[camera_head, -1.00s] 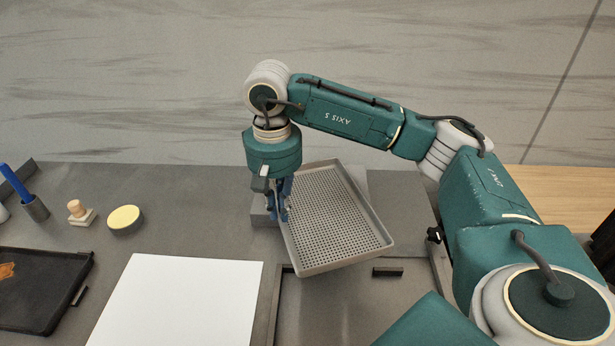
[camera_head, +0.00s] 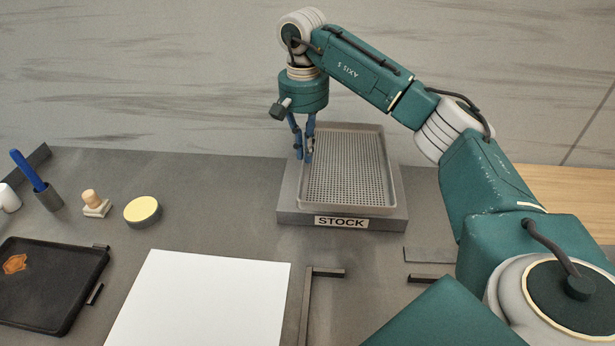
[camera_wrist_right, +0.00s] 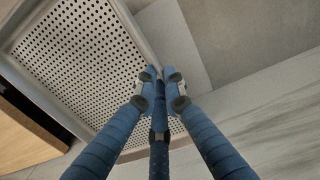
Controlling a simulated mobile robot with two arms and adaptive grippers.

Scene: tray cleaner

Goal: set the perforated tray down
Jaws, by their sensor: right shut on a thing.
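The perforated tray (camera_head: 348,180) is a grey, shallow, rimmed tray, empty, over the grey stand labelled STOCK (camera_head: 289,215). It lies roughly square with the stand and looks level; I cannot tell for sure whether its underside touches all round. My right gripper (camera_head: 308,157) is shut on the tray's left rim, fingers pointing down. In the right wrist view, the fingertips (camera_wrist_right: 161,76) pinch the rim of the tray (camera_wrist_right: 80,55), and its holed floor extends to the upper left. My left gripper is not in view.
A white sheet (camera_head: 200,305) lies in front. A dark tray (camera_head: 60,285) with a brown stain, a round yellow-topped pad (camera_head: 142,210), a wooden-handled stamp (camera_head: 95,204) and a blue-handled tool in a cup (camera_head: 47,198) are at left. Dark corner brackets (camera_head: 325,272) lie before the stand.

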